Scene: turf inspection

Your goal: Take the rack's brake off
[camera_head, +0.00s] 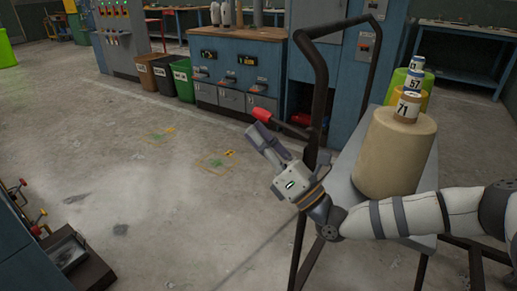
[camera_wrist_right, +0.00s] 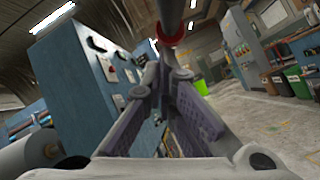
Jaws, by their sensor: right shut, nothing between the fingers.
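The rack (camera_head: 320,75) is a dark tubular frame with a grey deck, standing at the right in the head view. My right gripper (camera_head: 257,133) is shut and empty, just below and left of the lever's end. In the right wrist view a grey bar with a red collar (camera_wrist_right: 171,41) lies just beyond the shut fingertips (camera_wrist_right: 165,60). I cannot tell whether they touch it. My left gripper is not in view.
A large beige roll (camera_head: 397,155) marked 71 stands on the rack's deck, with smaller numbered rolls behind. Blue cabinets (camera_head: 235,65) and bins (camera_head: 184,80) line the back. A blue unit (camera_head: 25,255) is at lower left. The floor (camera_head: 150,195) between is clear.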

